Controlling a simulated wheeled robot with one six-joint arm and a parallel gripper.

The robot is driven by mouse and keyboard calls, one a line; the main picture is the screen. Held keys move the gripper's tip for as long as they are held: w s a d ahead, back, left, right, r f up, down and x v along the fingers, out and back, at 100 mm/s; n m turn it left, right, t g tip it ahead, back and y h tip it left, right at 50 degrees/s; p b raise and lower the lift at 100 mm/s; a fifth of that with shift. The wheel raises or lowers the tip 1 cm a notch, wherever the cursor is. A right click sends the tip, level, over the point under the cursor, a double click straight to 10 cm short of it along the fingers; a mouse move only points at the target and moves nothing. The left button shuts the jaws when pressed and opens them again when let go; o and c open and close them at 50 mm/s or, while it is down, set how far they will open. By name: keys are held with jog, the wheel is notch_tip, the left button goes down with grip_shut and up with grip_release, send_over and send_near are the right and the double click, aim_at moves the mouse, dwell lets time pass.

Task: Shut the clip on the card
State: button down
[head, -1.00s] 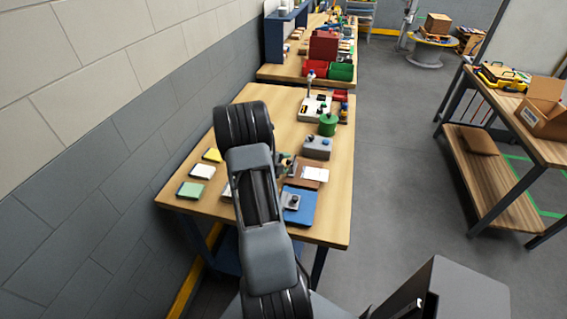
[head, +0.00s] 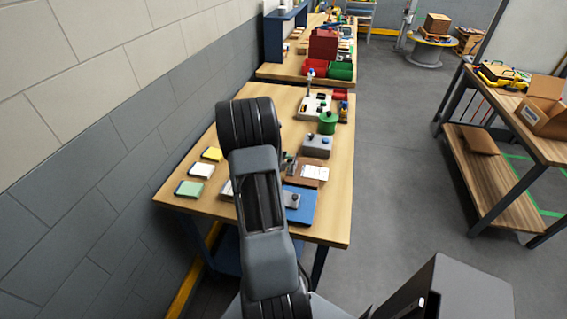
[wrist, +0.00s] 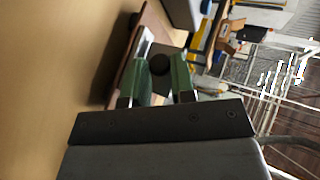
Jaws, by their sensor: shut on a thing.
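A brown board with a white card (head: 315,172) lies on the near bench, to the right of my arm. In the wrist view the brown board (wrist: 124,72) shows beyond my fingers, tilted in the picture. My gripper (wrist: 160,68) has green fingertips. It is shut on a dark, round-looking part between them, which appears to be the clip at the board's edge. In the head view the gripper (head: 288,165) is mostly hidden behind my arm. The clip's full shape, and whether it grips the card, cannot be made out.
A blue board (head: 303,208) with a grey fitting lies in front of the brown board. A grey box (head: 317,146) with a knob and a green cylinder (head: 328,122) stand behind it. Several coloured pads (head: 201,171) lie to the left. The bench's right edge is close.

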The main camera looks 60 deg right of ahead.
aim_at(305, 173)
jog(key=s+m+t+b, duration=0.1)
jog(key=t+y+b, duration=0.1)
jog(key=b, duration=0.1)
jog(key=shift+s+d+r+m, duration=0.2)
jog(key=shift+s+d+m, duration=0.05)
jog(key=shift+s+m, duration=0.15)
jog(key=s+m+t+b, duration=0.1)
jog(key=b, duration=0.1)
jog(key=t+y+b, duration=0.1)
jog(key=t+b, duration=0.1)
jog(key=s+m+t+b, duration=0.1)
jog(key=b, duration=0.1)
jog(key=shift+s+d+r+m+y, duration=0.1)
jog(key=shift+s+d+m+y, duration=0.2)
jog(key=shift+d+y, duration=0.1)
jog(key=t+b, duration=0.1)
jog(key=b, duration=0.1)
jog(key=s+m+t+b, duration=0.1)
jog(key=s+f+m+t+b, duration=0.1)
jog(key=b, duration=0.1)
jog(key=shift+d+t+y+b, duration=0.3)
jog(key=shift+d+b, duration=0.05)
jog(key=m+t+b, duration=0.1)
jog(key=b, duration=0.1)
jog(key=s+m+t+b, duration=0.1)
jog(key=t+b, duration=0.1)
jog(key=shift+s+d+f, duration=0.1)
jog(key=shift+d+f, duration=0.1)
jog(key=shift+f, duration=0.2)
jog(key=shift+y, duration=0.3)
